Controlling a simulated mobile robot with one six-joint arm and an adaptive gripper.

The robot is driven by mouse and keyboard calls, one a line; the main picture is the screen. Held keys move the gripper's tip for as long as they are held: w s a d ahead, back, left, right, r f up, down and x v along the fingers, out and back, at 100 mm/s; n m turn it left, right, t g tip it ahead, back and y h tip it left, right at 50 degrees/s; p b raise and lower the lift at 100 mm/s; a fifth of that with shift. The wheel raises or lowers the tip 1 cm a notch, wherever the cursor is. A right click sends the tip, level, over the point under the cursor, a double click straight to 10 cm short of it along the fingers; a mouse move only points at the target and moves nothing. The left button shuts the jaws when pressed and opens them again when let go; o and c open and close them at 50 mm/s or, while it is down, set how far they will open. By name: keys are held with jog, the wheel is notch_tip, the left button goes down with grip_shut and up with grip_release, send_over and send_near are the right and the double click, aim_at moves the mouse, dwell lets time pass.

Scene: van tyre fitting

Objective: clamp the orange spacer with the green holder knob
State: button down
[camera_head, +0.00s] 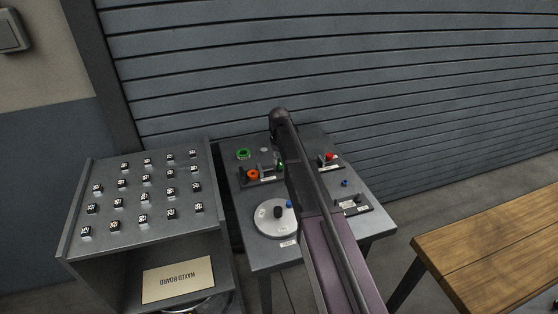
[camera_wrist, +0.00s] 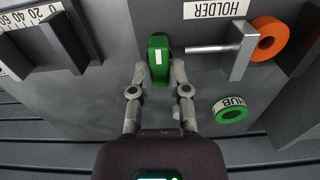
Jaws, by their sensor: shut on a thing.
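The rod runs right to an upright grey plate (camera_wrist: 243,52). The orange spacer (camera_wrist: 269,38), a ring, is beyond that plate, beside a dark block (camera_wrist: 305,40). I cannot tell whether the rod touches the spacer. In the head view the spacer (camera_head: 252,174) shows left of my arm, and a bit of the green knob (camera_head: 281,165) shows; my arm hides the gripper.
A green ring (camera_wrist: 231,110) lies by the HUB label. The grey table also bears a round disc (camera_head: 268,228), a red-knobbed fixture (camera_head: 329,158) and a blue-knobbed fixture (camera_head: 352,205). A cabinet with labelled cubes (camera_head: 140,247) stands left, a wooden bench (camera_head: 490,245) right.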

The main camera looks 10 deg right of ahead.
jog(key=m, duration=0.6)
jog(key=shift+s+d+m, duration=0.15)
jog(key=shift+s+m, duration=0.1)
jog(key=shift+m, duration=0.05)
jog(key=m, duration=0.5)
jog(key=shift+m, duration=0.3)
jog(key=c, duration=0.6)
grip_release()
jog(key=shift+w+n, duration=0.15)
jog(key=shift+n, duration=0.45)
